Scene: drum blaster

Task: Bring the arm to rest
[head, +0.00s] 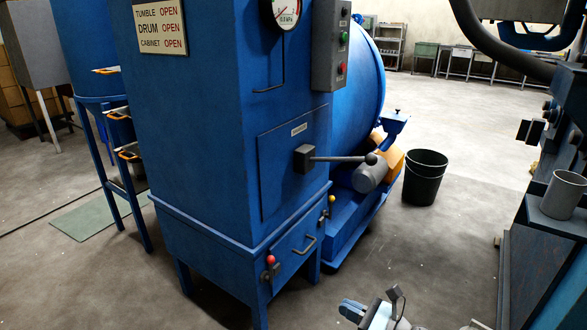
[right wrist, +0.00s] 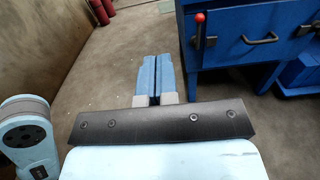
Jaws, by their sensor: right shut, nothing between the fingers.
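My right gripper (head: 350,309) is low in the head view, in front of the blue blaster cabinet (head: 200,120) and apart from it. In the right wrist view its two blue fingers (right wrist: 157,62) lie side by side, shut with nothing between them, above the grey floor. The cabinet's lower drawer (right wrist: 245,40), with a dark handle and a red-knobbed latch (right wrist: 199,30), is to the right of the fingers there. My left gripper is not in view.
A black bucket (head: 425,177) stands on the floor beside the blue drum (head: 358,105). A lever with a black knob (head: 371,159) sticks out from the cabinet front. A dark machine with a grey cup (head: 562,195) stands at right. Floor between them is clear.

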